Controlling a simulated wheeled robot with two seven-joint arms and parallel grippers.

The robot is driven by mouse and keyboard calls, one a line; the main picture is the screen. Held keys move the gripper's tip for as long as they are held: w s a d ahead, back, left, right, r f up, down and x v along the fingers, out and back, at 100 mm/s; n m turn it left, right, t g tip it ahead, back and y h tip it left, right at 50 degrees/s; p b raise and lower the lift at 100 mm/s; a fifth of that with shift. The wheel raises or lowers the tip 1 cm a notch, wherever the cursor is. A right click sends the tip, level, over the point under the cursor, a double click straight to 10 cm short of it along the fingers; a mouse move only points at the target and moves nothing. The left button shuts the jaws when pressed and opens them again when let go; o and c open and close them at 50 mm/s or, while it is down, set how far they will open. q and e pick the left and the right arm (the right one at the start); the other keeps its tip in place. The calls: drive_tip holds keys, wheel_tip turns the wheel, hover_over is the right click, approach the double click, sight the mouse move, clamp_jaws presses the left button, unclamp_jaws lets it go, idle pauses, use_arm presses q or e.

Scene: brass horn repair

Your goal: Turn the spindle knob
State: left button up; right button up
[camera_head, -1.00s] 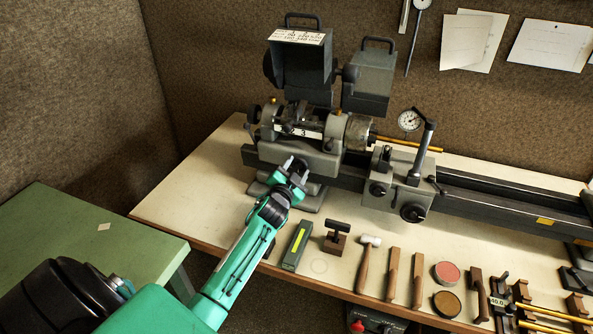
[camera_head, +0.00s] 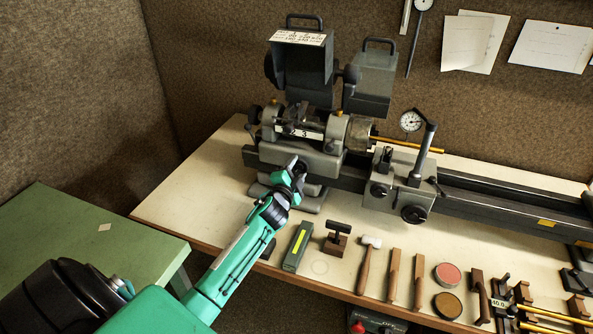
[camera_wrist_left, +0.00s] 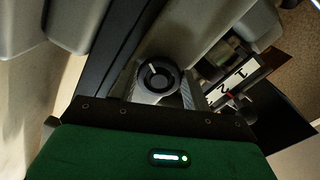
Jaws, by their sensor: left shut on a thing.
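The spindle knob (camera_wrist_left: 157,77) is a dark round knob with a light mark on its face, in the middle of the left wrist view. It sits low on the front of the grey lathe headstock (camera_head: 290,153). My left gripper (camera_head: 293,170) is at the front of the headstock, shut on the knob; its fingers hide most of the knob in the head view. Above it, a white number strip (camera_head: 302,132) shows a 2 and a 3; in the left wrist view the strip (camera_wrist_left: 235,80) shows a 1 and a 2. My right gripper is not in view.
Bench left of the headstock is clear.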

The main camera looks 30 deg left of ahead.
use_arm(q)
drive_tip(key=o, duration=1)
drive_tip(key=shift+s+d+f, duration=0.15)
drive_tip(key=shift+s+d, duration=0.05)
drive_tip(key=shift+s, duration=0.4)
drive_tip(key=shift+b+v, duration=1.7)
drive_tip(key=shift+v, duration=4.6)
drive_tip(key=shift+a, duration=0.1)
